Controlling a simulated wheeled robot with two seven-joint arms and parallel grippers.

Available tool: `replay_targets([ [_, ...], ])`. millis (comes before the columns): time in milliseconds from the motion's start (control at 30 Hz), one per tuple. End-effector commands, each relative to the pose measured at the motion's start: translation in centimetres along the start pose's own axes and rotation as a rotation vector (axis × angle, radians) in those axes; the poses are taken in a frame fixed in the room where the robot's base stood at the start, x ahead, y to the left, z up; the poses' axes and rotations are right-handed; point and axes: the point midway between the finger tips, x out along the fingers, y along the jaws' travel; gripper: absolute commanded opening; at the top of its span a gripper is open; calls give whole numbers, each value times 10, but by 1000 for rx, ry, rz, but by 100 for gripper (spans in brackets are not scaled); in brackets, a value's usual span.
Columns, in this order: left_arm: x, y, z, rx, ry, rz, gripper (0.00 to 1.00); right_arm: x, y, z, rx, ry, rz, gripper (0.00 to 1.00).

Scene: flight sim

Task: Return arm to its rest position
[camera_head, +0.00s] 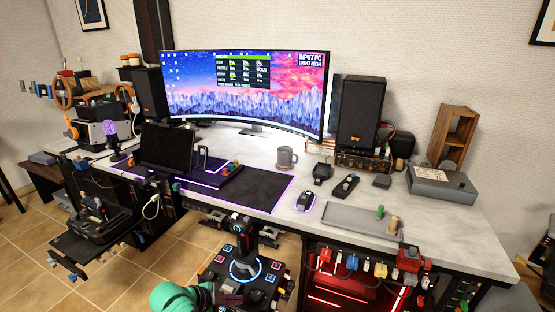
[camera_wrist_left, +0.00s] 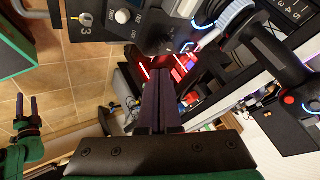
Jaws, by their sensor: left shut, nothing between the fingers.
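My left arm (camera_head: 180,298) is teal and comes in at the bottom edge of the head view. Its gripper (camera_head: 232,298) is dark and low in front of the joystick panel, partly hard to make out. In the left wrist view the two dark fingers (camera_wrist_left: 160,105) lie together, shut and empty. The joystick panel (camera_head: 272,285) has a black stick (camera_head: 242,235) and lit buttons.
The desk (camera_head: 450,220) carries a wide monitor (camera_head: 290,105), speakers (camera_head: 360,110), a mug (camera_head: 286,158), a mouse (camera_head: 306,200) and a grey tray (camera_head: 350,217). Switch boxes (camera_head: 408,257) line its front edge. Tiled floor (camera_head: 150,270) is open at the lower left.

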Motion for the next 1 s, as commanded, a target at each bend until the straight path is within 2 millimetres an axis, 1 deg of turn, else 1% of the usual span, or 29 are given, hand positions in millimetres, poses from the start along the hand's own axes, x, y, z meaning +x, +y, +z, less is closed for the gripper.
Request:
replay_targets([
  [33, 2, 10, -10, -24, 7, 15, 0, 0, 3, -1, -1, 2, 4, 55],
  [100, 2, 22, -21, -65, 7, 33, 0, 0, 7, -3, -1, 5, 10, 55],
  [233, -3, 44, -38, -166, -10, 57, 0, -1, 15, -7, 0, 11, 20, 55],
  [333, -12, 59, -47, -271, -42, 61, 0, -1, 16, -6, -1, 10, 22, 55],
  [433, -27, 72, -48, -397, -91, 50, 0, -1, 16, -5, -1, 9, 21, 55],
  [567, -54, 86, -36, -585, -182, 14, 0, -1, 12, -3, 0, 6, 17, 55],
  [667, -79, 98, -20, -747, -267, -29, 0, -1, 9, -4, 1, 6, 12, 55],
  [800, -118, 117, 6, -958, -395, -99, 0, 0, 3, -4, 1, 7, 5, 55],
  [1000, -170, 145, 38, -1206, -564, -203, 0, 0, 2, -4, 0, 6, 3, 55],
])
